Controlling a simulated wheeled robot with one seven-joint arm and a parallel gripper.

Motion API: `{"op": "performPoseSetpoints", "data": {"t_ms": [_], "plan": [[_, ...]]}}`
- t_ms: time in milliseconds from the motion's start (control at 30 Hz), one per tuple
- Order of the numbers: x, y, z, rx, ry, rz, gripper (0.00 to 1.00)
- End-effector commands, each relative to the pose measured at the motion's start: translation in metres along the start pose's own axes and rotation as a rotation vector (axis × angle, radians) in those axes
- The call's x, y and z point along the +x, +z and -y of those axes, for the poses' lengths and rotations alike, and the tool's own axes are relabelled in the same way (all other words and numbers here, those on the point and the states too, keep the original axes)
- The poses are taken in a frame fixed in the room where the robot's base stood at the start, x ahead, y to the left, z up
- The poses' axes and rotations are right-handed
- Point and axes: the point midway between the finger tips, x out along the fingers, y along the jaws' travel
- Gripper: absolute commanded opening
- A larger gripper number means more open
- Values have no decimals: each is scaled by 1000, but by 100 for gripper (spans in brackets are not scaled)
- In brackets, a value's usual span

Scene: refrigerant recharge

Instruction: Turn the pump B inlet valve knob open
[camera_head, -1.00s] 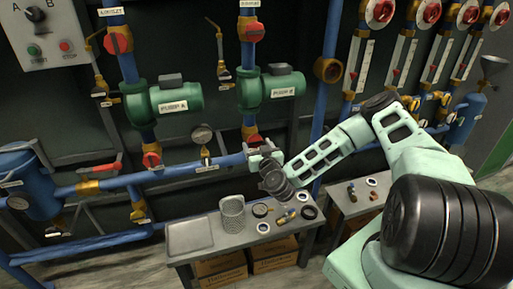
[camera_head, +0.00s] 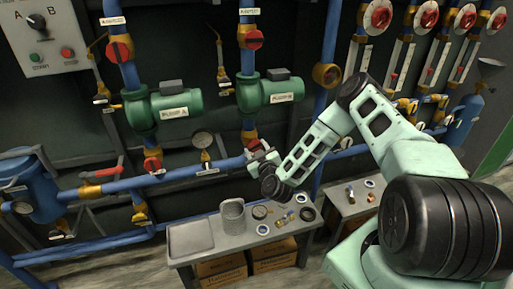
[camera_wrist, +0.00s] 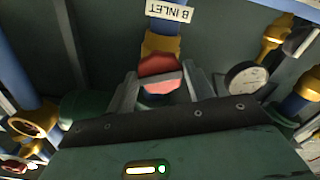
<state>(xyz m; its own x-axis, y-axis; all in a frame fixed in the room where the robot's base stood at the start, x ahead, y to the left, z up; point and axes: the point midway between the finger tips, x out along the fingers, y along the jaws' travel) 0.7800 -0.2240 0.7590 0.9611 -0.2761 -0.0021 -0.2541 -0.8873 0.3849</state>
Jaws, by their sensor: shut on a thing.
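The pump B inlet valve has a red knob (camera_wrist: 160,76) on a brass body (camera_wrist: 160,46), below pump B (camera_head: 272,92) on the blue pipe. In the wrist view the label "B INLET" (camera_wrist: 169,11) shows upside down beside it. My gripper (camera_wrist: 161,88) is shut on the red knob, with one grey finger on each side of it. In the head view my gripper (camera_head: 257,150) is at the valve and hides most of the knob.
Pump A (camera_head: 165,106) and its red inlet knob (camera_head: 152,164) are to the left. A pressure gauge (camera_wrist: 245,78) is close by on the right in the wrist view. A grey bench (camera_head: 188,258) with a tray, a mesh cup and small parts stands below.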

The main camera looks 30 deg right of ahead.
Motion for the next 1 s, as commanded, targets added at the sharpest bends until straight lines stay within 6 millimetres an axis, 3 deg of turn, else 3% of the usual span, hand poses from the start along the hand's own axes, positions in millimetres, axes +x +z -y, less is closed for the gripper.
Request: {"op": "performPoseSetpoints", "data": {"t_ms": [300, 633, 1000], "plan": [[0, -3, 0, -28, -1, -5, 25], [0, -4, 0, -368, -2, -7, 25], [0, -3, 0, -410, 0, -6, 25]]}}
